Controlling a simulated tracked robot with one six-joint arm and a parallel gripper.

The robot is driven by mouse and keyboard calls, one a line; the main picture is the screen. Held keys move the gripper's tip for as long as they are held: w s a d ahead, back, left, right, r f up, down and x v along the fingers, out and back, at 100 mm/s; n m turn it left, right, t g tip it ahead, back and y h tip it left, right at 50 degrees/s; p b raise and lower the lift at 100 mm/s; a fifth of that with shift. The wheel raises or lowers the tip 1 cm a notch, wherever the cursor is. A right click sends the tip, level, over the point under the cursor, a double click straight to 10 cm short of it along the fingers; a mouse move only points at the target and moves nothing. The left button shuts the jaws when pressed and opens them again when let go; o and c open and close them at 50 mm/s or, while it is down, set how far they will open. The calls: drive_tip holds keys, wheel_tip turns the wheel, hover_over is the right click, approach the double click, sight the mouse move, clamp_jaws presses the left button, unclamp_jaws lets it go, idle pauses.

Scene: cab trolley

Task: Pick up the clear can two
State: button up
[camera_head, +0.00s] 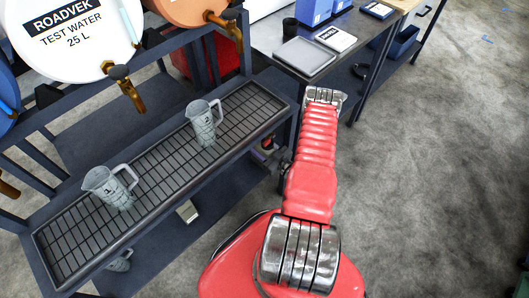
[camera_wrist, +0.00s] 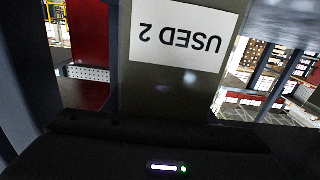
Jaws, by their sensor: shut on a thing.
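A container with a white label reading "USED 2" (camera_wrist: 180,35), upside down in the picture, fills the middle of the wrist view close to the camera. Its visible body (camera_wrist: 165,92) is dull grey-olive; I cannot tell if it is see-through. My gripper (camera_head: 268,156) is low beside the right end of the rack in the head view, partly hidden by my arm, and is shut on this container. Its dark body with small lights crosses the bottom of the wrist view. The fingertips and most of the container are hidden in the head view.
Two clear graduated jugs (camera_head: 203,123) and (camera_head: 108,187) stand on the grated tray (camera_head: 152,150). Another jug (camera_head: 120,262) is below it. A white drum (camera_head: 75,35) and an orange drum (camera_head: 195,8) with taps are above. A bench with a grey tray (camera_head: 304,57) stands behind; floor at right is clear.

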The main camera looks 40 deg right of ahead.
drive_tip(key=c, duration=0.8)
drive_tip(key=shift+o, duration=0.2)
drive_tip(key=shift+r, duration=0.1)
drive_tip(key=s, duration=1.8)
drive_tip(key=shift+d+r, duration=0.2)
drive_tip(key=shift+d, duration=0.05)
drive_tip(key=shift+r, duration=0.25)
drive_tip(key=shift+s, duration=0.1)
idle(0.3)
drive_tip(key=s, duration=1.5)
drive_tip(key=shift+d, duration=0.2)
idle(2.3)
